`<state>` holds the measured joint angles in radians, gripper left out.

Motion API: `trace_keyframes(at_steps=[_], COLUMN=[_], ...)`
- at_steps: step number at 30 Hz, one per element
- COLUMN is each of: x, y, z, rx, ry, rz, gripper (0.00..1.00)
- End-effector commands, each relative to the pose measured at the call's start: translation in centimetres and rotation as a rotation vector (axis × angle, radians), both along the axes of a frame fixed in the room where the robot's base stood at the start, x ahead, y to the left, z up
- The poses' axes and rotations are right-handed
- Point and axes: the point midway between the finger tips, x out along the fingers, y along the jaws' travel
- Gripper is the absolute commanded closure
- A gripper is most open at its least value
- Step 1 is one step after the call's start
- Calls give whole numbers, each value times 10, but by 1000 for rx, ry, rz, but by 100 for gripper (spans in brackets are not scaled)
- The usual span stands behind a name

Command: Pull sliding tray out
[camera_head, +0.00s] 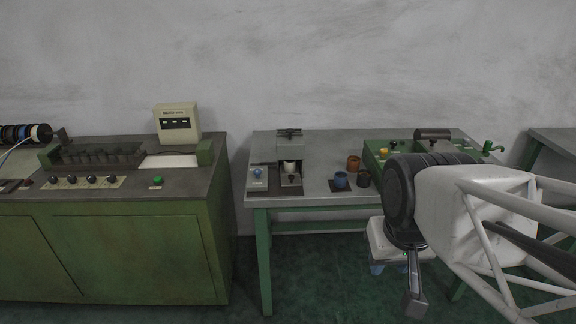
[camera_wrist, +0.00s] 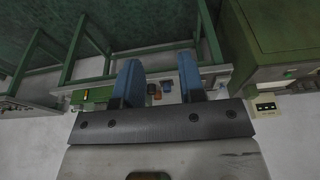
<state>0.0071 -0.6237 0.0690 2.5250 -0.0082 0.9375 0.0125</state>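A small dark machine (camera_head: 289,150) stands on the grey table, with a pale cup-like piece in its front. A dark tray-like part (camera_head: 291,181) is at its base; I cannot tell how far it is slid out. My gripper (camera_head: 390,268) hangs in front of the table, to the right of the machine and apart from it. The wrist view shows its two blue fingers (camera_wrist: 160,68) spread wide with nothing held. The tray cannot be made out in the wrist view.
A control box (camera_head: 257,177) with a blue knob is left of the machine. A blue cup (camera_head: 340,180) and a brown cup (camera_head: 353,163) stand to its right. A green machine (camera_head: 375,158) is at the table's right, partly behind my arm. A green cabinet (camera_head: 130,250) stands left.

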Motion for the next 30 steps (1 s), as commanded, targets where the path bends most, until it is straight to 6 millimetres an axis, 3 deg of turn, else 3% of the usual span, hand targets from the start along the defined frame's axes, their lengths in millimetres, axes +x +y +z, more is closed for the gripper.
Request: trace_keyframes(at_steps=[3, 8, 21, 30], x=[12, 38, 138, 208], y=[1, 5, 18, 28], z=[3, 8, 19, 15], rx=[2, 8, 23, 33], ry=[-1, -6, -30, -47], rz=[10, 32, 112, 162], gripper=[48, 48, 48, 48])
